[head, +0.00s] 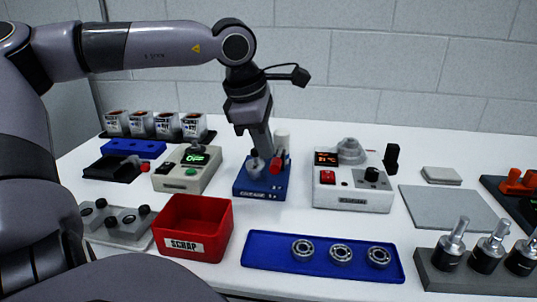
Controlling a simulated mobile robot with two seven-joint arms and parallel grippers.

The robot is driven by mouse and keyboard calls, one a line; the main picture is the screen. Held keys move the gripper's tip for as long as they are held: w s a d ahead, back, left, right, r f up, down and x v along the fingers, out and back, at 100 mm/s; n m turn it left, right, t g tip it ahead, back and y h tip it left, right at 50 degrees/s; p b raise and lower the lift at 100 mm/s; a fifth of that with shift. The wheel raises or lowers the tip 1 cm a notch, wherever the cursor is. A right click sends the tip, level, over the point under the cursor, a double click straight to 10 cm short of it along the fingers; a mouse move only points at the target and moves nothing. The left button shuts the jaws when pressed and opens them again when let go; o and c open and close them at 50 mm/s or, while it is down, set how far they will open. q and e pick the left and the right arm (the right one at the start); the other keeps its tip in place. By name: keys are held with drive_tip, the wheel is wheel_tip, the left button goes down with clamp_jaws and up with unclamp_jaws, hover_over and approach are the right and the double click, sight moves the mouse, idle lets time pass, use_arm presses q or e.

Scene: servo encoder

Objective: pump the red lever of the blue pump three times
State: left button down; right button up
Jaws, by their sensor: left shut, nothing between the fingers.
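The blue pump (259,188) stands near the middle of the white table. A short red lever (278,163) shows on its upper right side. A grey knob-like part sits on its top left. My left gripper (265,154) reaches down from above and is shut, with nothing held. Its tip is right at the pump's top, beside the red lever; I cannot tell whether it touches the lever. The gripper hides part of the pump's top and some of the lever. My right gripper is not in view.
A beige device (187,171) stands left of the pump, a white device (352,188) right. In front are a red SCRAP bin (193,228) and a blue tray (322,262) with three bearings. A grey mat (452,208) lies clear at right.

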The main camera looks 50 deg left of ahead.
use_arm(q)
drive_tip(key=v, duration=0.7)
drive_tip(key=shift+s+r, duration=0.15)
drive_tip(key=shift+r, duration=0.2)
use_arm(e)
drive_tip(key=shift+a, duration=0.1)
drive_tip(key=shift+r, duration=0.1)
